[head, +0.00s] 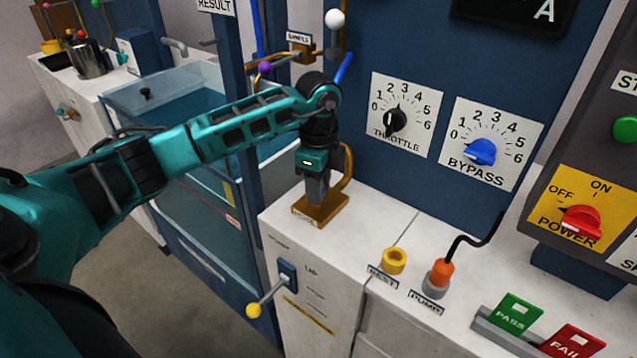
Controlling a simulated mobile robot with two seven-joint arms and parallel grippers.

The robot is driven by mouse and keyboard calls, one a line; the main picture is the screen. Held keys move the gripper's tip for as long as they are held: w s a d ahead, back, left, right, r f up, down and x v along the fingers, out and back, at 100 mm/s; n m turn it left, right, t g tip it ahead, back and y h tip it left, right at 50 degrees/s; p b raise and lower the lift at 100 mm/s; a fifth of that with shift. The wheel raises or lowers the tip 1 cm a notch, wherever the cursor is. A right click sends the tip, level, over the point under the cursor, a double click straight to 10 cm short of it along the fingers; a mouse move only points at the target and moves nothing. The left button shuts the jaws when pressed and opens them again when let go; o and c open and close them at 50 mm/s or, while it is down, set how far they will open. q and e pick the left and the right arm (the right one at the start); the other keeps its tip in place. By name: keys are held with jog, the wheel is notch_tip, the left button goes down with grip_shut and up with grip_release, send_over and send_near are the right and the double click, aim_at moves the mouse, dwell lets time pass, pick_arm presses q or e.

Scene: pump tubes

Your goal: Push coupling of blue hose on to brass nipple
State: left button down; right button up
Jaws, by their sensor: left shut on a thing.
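My left gripper (318,189) points straight down, low over a brass base (325,212) on the white cabinet top. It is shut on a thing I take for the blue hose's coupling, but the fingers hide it. A brass tube (349,165) curves up from the base just right of the fingers. The brass nipple cannot be made out, so I cannot tell whether coupling and nipple touch. A short blue piece, perhaps the blue hose (344,68), shows beside my left wrist; the rest is hidden. My right gripper is not in view.
The blue panel with the throttle knob (395,120) and bypass knob (481,151) stands close behind. A yellow ring (394,261) and an orange plug (442,272) are to the right. A lever with a yellow ball (254,310) juts from the cabinet front. A glass-sided tank (190,215) is left.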

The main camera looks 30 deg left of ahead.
pick_arm(q)
jog(key=shift+f, duration=0.4)
jog(key=c, duration=0.7)
grip_release()
notch_tip(320, 180, up, 13)
dwell(0.7)
